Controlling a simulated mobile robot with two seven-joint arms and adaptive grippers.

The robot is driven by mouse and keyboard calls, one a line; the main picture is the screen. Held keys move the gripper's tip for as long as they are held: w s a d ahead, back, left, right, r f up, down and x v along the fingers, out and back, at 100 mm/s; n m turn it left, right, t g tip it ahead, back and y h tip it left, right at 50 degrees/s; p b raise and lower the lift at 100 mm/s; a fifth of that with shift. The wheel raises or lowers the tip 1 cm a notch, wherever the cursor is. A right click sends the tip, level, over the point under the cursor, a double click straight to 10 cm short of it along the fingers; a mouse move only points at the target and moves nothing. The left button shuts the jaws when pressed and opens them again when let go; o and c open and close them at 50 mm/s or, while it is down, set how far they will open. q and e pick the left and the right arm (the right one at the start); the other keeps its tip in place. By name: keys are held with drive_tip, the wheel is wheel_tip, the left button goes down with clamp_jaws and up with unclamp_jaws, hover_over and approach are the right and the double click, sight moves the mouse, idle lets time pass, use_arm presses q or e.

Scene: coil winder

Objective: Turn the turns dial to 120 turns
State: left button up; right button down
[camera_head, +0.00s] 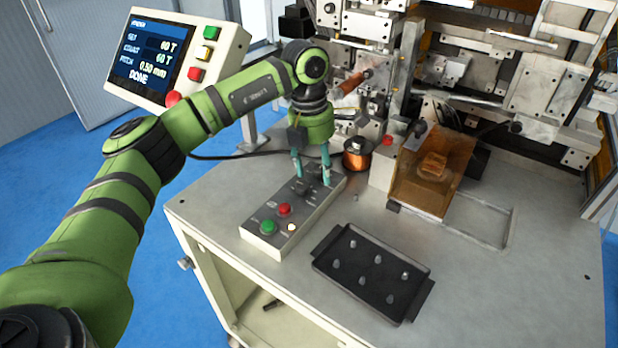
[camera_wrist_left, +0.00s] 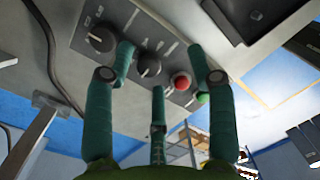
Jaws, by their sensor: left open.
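The grey control box (camera_head: 278,222) stands on the machine table and carries a red button (camera_head: 284,209), a green button (camera_head: 268,227) and dark dials at its far end. My left gripper (camera_head: 312,180) is open, fingers down, over that end, partly hiding the dials. In the left wrist view a larger dial (camera_wrist_left: 100,38) and a smaller dial (camera_wrist_left: 149,65) show near its teal fingers; I cannot read which is the turns dial. Contact with a dial cannot be told. The display (camera_head: 155,60) reads SET 60 T, COUNT 60 T, PITCH 0.50 mm, DONE. My right gripper is out of view.
A black tray (camera_head: 322,262) with several small grey pieces lies right of the box. A copper wire spool (camera_head: 357,154) stands behind it, near an orange-brown guarded fixture (camera_head: 407,190). The winding machine fills the back. The table's front right is clear.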

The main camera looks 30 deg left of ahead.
sight(302, 184)
use_arm(q)
drive_tip(key=a, duration=0.1)
drive_tip(key=a+r+y, duration=0.1)
drive_tip(key=shift+a, duration=0.3)
drive_tip(key=shift+a+n, duration=0.3)
drive_tip(key=shift+a, duration=0.05)
drive_tip(key=shift+s+f+p, duration=0.1)
drive_tip(key=shift+f+p, duration=0.15)
drive_tip(key=shift+p, duration=0.05)
wheel_tip(302, 184, down, 5)
drive_tip(key=shift+r+p, duration=0.1)
drive_tip(key=shift+p, duration=0.9)
drive_tip(key=shift+f, duration=0.65)
clamp_jaws()
